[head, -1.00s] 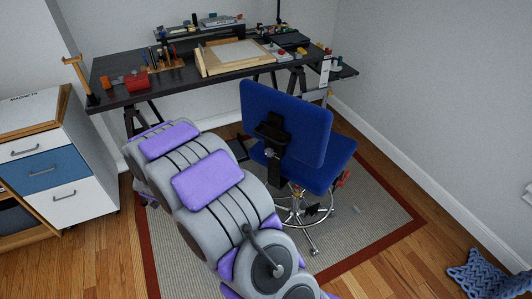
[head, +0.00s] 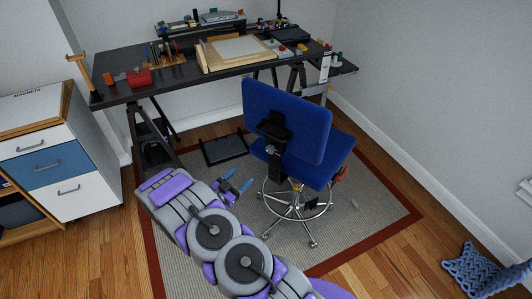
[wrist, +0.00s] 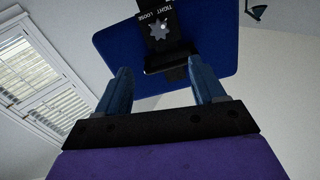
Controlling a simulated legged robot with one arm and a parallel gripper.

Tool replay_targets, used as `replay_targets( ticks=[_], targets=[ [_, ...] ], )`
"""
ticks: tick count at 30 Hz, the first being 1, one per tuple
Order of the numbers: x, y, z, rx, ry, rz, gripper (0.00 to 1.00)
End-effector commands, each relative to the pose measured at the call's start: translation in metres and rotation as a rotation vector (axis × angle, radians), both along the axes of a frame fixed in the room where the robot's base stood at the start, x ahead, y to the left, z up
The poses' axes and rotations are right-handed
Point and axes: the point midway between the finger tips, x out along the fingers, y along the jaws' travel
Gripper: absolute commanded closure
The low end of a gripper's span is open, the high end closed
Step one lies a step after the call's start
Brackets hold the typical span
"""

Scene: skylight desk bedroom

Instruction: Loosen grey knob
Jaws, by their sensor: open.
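The grey knob (wrist: 159,33) is a toothed, star-shaped knob on a black plate in the wrist view. The words TIGHT and LOOSE show above it. The plate is on the back of the blue chair (head: 292,108). In the head view the knob is too small to make out on the black bracket (head: 275,131). My gripper (head: 238,180) is to the left of the chair and below its backrest. In the wrist view my gripper (wrist: 160,66) has its two blue fingers wide apart, with nothing between them. The knob appears beyond the fingertips, apart from them.
A black desk (head: 185,76) with tools and a drawing board (head: 238,52) stands behind the chair. A drawer cabinet (head: 55,160) is at the left. The chair stands on a grey rug (head: 345,235) with a red border. A blue knitted item (head: 470,270) lies at the lower right.

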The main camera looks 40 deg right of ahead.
Motion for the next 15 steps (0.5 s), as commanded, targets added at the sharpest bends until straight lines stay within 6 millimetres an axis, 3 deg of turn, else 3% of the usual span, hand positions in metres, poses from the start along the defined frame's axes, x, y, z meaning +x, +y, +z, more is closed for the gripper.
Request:
replay_targets(
  ticks=[15],
  targets=[
    [0.019, -0.079, 0.000, 0.000, -0.003, -0.003, 0.31]
  ],
)
